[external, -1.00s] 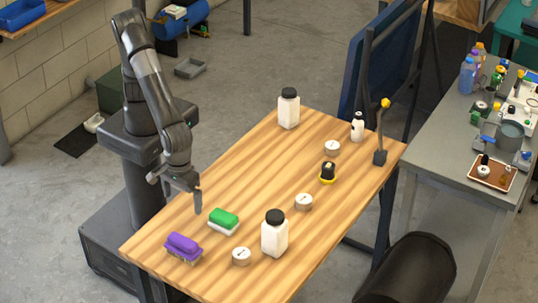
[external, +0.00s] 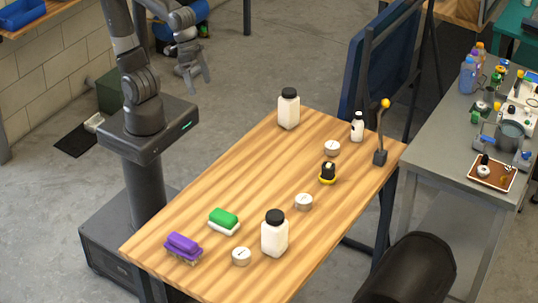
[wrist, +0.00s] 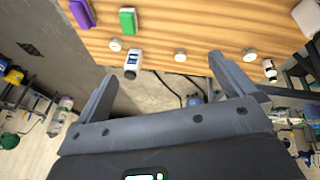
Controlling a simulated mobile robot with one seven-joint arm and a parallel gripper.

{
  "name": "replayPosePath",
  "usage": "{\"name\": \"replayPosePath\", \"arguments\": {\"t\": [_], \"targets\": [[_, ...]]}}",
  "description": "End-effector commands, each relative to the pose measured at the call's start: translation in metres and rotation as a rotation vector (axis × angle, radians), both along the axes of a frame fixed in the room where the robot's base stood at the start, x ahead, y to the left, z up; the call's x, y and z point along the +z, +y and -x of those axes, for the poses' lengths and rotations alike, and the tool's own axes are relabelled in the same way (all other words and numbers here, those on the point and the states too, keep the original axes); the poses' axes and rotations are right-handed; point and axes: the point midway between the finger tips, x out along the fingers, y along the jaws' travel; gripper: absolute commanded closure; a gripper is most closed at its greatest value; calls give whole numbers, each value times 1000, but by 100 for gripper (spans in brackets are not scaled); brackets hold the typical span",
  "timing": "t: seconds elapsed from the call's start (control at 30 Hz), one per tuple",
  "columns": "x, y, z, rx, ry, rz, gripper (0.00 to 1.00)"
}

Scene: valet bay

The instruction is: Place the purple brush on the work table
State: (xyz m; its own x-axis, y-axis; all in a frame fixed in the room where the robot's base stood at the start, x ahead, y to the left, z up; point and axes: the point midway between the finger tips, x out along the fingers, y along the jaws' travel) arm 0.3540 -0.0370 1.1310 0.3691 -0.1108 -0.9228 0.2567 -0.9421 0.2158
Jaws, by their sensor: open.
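The purple brush (external: 183,246) lies on the wooden work table (external: 262,165), bristles down, near its front left corner. It also shows at the top left of the wrist view (wrist: 82,13). My gripper (external: 196,80) is raised beyond the table's back left edge, well apart from the brush. Its two fingers are spread with nothing between them, as the wrist view also shows (wrist: 165,88).
A green brush (external: 224,221) lies beside the purple one. White bottles with black caps (external: 274,238), round gauges (external: 241,257) and a yellow-black item (external: 328,173) stand on the table. A grey bench (external: 440,150) with clutter is at right. The table's middle is clear.

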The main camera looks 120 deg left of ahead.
Motion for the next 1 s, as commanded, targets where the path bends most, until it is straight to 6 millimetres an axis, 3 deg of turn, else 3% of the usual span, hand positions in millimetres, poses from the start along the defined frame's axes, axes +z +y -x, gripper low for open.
{"name": "replayPosePath", "arguments": {"t": [0.1, 0.3, 1.0], "targets": [[-1, 20, 30, -102, -68, -92, 0], [-8, 35, 58, -218, -120, -209, 0], [-10, 38, 64, -248, -128, -237, 0]]}}
